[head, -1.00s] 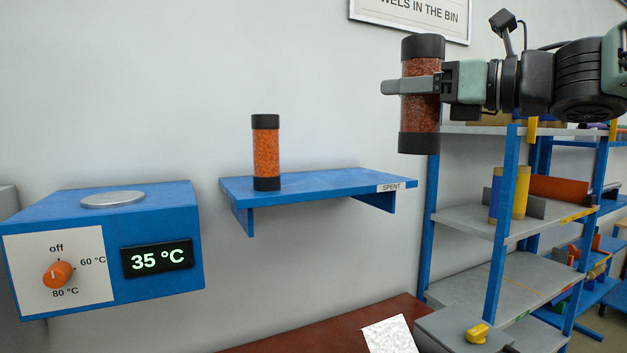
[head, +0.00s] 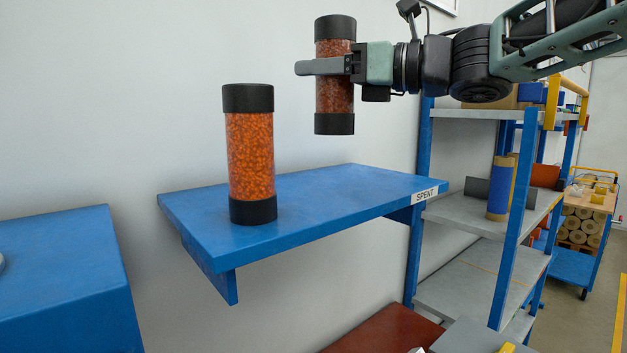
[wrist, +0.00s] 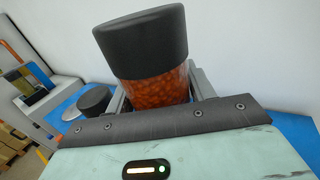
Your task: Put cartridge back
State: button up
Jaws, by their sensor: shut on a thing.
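A cartridge of dark reddish-orange beads with black caps (head: 335,94) is upright in my gripper (head: 318,67), which is shut around its middle. It hangs above the blue shelf labelled SPENT (head: 330,200), clear of the surface. In the wrist view the held cartridge (wrist: 150,55) fills the middle between the fingers. A second cartridge with brighter orange beads (head: 250,155) stands upright on the left part of the shelf. Its black cap (wrist: 93,101) appears to show at the left in the wrist view.
A blue box (head: 65,275) is at the lower left, partly out of view. A grey shelving rack with blue posts (head: 480,215) stands to the right. A dark red surface (head: 385,330) lies below. The right part of the SPENT shelf is bare.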

notch_tip(320, 180, down, 10)
jog(key=p, duration=0.2)
jog(key=shift+r+p, duration=0.2)
jog(key=shift+p, duration=0.2)
jog(key=o, duration=1.3)
jog(key=shift+c, duration=0.2)
jog(key=shift+d, duration=0.1)
jog(key=b+v, duration=0.5)
jog(key=v, duration=0.7)
